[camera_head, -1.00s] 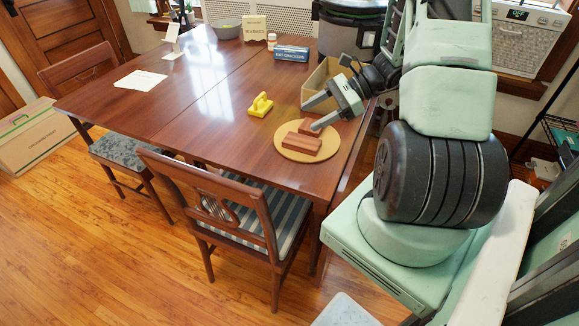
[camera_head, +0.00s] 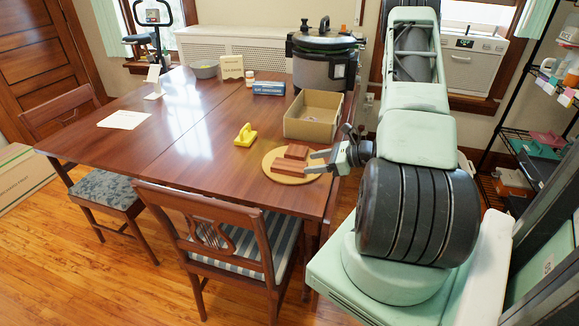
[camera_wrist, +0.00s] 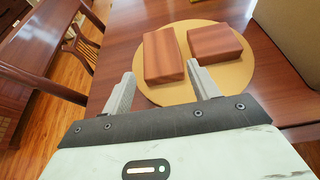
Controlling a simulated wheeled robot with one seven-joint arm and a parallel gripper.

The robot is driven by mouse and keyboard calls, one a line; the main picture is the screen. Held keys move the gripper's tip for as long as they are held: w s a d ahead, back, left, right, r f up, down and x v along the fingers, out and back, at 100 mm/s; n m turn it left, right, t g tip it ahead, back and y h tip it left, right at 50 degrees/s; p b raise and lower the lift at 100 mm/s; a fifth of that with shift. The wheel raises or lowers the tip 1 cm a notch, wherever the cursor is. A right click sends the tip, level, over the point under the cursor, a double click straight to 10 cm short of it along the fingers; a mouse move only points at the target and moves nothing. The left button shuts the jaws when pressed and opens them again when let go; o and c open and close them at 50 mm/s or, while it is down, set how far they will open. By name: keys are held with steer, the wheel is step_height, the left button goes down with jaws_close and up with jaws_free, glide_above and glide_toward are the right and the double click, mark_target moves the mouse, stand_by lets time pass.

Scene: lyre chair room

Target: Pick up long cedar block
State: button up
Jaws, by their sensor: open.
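Two reddish-brown wooden blocks lie on a round tan board (camera_head: 270,163) near the table's right edge. The longer block (camera_head: 288,167) is nearer the front; the shorter block (camera_head: 297,152) is just behind it. In the wrist view the long block (camera_wrist: 162,55) is at left and the short block (camera_wrist: 214,42) at right, with a small gap between them. My gripper (camera_head: 313,161) is open and empty at the board's right side. In the wrist view its fingers (camera_wrist: 158,90) point towards the blocks, the long block lying ahead between them, apart from both fingertips.
An open cardboard box (camera_head: 312,116) stands behind the board, close to my arm. A yellow handled object (camera_head: 245,135) sits to the left. A large pot (camera_head: 322,62) and a blue box (camera_head: 268,88) are farther back. The table's middle is mostly clear.

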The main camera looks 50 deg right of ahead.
mark_target(295, 165)
steer(key=shift+p+x, duration=0.65)
steer(key=shift+x, duration=2.9)
steer(key=c, duration=0.6)
